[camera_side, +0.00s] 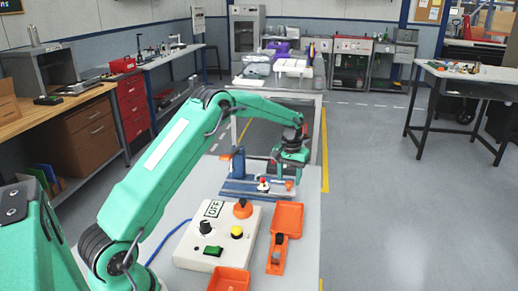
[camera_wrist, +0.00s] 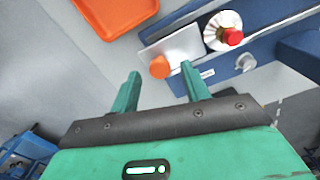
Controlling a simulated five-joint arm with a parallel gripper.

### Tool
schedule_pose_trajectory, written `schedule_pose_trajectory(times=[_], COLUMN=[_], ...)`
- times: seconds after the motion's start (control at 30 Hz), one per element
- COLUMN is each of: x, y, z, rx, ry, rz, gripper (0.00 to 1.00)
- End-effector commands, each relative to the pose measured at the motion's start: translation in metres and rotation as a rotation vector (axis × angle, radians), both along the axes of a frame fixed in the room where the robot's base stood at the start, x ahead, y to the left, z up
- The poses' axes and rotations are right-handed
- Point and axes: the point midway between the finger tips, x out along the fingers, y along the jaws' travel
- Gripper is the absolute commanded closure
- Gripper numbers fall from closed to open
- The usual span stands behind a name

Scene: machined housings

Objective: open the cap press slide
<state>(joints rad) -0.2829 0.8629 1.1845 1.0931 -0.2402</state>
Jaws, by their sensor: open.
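The blue cap press (camera_side: 240,188) stands on the white bench in the side view. In the wrist view its blue body (camera_wrist: 270,62) runs along the upper right, with a bare metal slide plate (camera_wrist: 180,45) on it. An orange knob (camera_wrist: 160,67) sits at the plate's near edge; it also shows in the side view (camera_side: 289,185). A silver, red-topped part (camera_wrist: 228,33) stands beside the plate. My gripper (camera_wrist: 160,78) is open and empty. The knob appears between and just ahead of its fingertips; I cannot tell whether they touch it. In the side view my gripper (camera_side: 280,165) is over the press's right end.
A white control box (camera_side: 220,235) with a dark knob, yellow button and green switch stands in front of the press. Orange trays (camera_side: 287,217) lie beside it; one shows in the wrist view (camera_wrist: 118,12). A blue upright (camera_side: 238,163) rises at the press's left.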

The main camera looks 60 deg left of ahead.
Motion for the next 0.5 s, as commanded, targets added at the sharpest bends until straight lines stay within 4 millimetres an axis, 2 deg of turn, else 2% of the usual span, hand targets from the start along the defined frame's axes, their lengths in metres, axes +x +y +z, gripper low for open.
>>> schedule_pose_trajectory(times=[0.3,0.5], x=[0.000,0.001], y=[0.000,0.000], z=[0.042,0.060], rx=[0.001,0.001], ry=[-0.003,-0.004], rz=[0.000,0.000], gripper=[0.54,0.54])
